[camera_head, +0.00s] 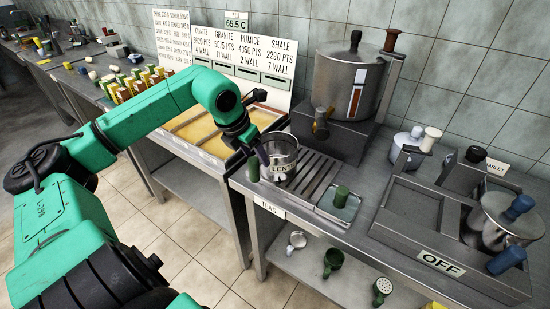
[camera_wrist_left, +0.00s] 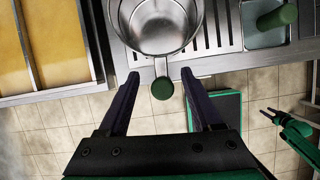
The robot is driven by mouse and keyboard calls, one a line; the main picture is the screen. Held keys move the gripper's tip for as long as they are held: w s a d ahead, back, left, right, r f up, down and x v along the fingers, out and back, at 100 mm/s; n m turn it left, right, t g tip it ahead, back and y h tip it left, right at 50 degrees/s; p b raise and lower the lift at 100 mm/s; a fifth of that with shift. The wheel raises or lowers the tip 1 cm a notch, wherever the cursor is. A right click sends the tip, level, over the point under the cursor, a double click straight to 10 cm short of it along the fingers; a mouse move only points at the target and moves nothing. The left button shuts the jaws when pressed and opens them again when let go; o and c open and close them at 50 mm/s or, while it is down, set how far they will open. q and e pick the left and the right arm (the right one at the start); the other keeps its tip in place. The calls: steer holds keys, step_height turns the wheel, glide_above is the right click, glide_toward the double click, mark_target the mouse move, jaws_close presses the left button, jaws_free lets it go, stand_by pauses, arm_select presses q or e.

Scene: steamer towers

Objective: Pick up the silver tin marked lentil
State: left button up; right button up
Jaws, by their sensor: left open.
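The silver tin marked lentil (camera_head: 284,163) stands upright at the left end of the grey counter, beside a slotted drain grate. It is open-topped, looks empty inside, and has a green handle (camera_head: 253,169) facing my side. In the left wrist view the tin (camera_wrist_left: 155,22) is at the top, with the round handle end (camera_wrist_left: 162,88) below it. My left gripper (camera_head: 263,158) is open beside the tin at its handle side. In the left wrist view its fingertips (camera_wrist_left: 159,76) lie on either side of the handle; contact cannot be told.
A large silver urn (camera_head: 347,85) stands behind the tin. The grate (camera_head: 313,172) and a small tray (camera_head: 338,207) with a green-topped item lie to its right. A tray with yellow contents (camera_head: 205,137) is at left. Mugs sit on the lower shelf.

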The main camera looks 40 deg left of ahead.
mark_target(259, 161)
arm_select(q)
steer(key=shift+s+x, duration=0.2)
steer(key=shift+x, duration=0.9)
steer(key=shift+w+d+f, duration=0.15)
steer(key=shift+w+f, duration=0.25)
steer(key=shift+f, duration=0.2)
jaws_close()
steer(key=shift+r, duration=0.2)
